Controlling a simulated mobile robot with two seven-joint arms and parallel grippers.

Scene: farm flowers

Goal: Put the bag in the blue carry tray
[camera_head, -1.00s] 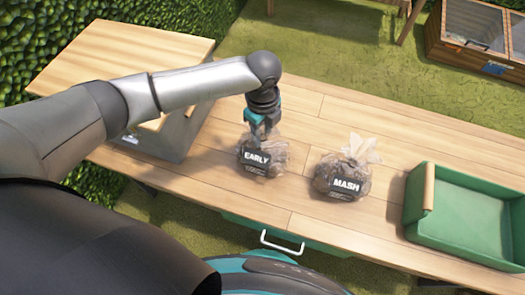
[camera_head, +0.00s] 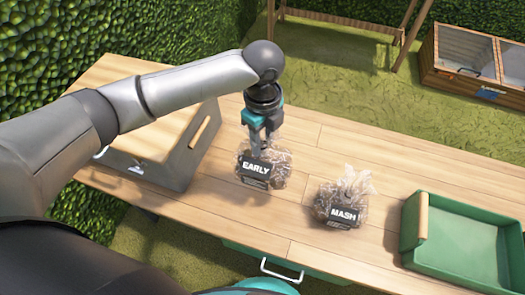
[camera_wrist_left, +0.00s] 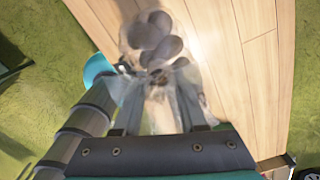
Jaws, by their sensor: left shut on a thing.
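My left gripper (camera_head: 262,135) is shut on the gathered top of a clear bag labelled EARLY (camera_head: 263,168), filled with brown round lumps. The bag hangs upright below the fingers, at or just above the wooden bench; the exact gap is hard to tell. The bag also shows in the left wrist view (camera_wrist_left: 155,40), between and beyond the fingers (camera_wrist_left: 158,100). A second clear bag, labelled MASH (camera_head: 342,205), stands on the bench to its right. A green tray (camera_head: 440,262) with a wooden handle is at the far right. I see no blue tray. My right gripper is not in view.
A box with a wooden top (camera_head: 125,85) stands at the bench's left end. The wooden bench (camera_head: 390,160) is clear behind the bags and between the MASH bag and the green tray. A hedge, grass and a wooden crate (camera_head: 470,60) lie beyond.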

